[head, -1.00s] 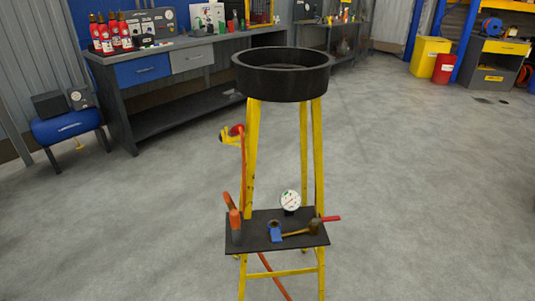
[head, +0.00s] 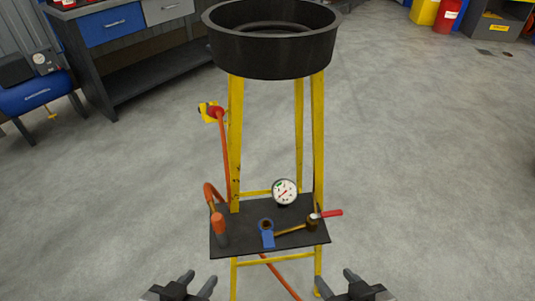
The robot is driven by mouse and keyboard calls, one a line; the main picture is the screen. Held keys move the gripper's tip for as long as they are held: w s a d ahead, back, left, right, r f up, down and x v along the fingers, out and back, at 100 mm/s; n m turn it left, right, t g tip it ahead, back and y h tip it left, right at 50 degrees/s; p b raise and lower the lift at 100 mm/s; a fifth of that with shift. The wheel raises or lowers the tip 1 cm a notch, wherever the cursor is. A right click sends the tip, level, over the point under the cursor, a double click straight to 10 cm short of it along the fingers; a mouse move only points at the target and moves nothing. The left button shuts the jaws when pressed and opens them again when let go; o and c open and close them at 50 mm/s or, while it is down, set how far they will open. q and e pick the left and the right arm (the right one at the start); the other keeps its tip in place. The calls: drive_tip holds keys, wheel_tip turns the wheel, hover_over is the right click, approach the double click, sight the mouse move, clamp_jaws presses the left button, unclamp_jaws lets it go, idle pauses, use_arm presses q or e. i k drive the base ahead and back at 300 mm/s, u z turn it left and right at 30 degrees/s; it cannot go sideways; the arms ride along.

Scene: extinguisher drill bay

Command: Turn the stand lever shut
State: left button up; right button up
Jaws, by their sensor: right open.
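The yellow stand (head: 236,140) holds a black ring-shaped basin (head: 270,58) on top and a dark shelf (head: 290,240) lower down. A red lever (head: 331,213) sits on a brass valve (head: 312,223) at the shelf's right side and sticks out to the right past its edge. My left gripper (head: 200,281) is open and empty at the bottom, left of the stand. My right gripper (head: 338,281) is open and empty at the bottom, below and apart from the lever. Neither touches the stand's lever.
A pressure gauge (head: 284,191), a blue fitting (head: 267,235) and an orange hose (head: 224,160) with a yellow-red end (head: 211,112) are on the stand. A workbench (head: 125,75) and a blue tank (head: 42,96) stand at the back left. Floor around the stand is clear.

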sight(313, 217)
drive_tip(key=k, duration=1)
drive_tip(key=u, duration=1.65)
drive_tip(key=i, duration=1)
drive_tip(key=z, duration=1.95)
drive_tip(key=i, duration=0.5)
drive_tip(key=u, duration=0.05)
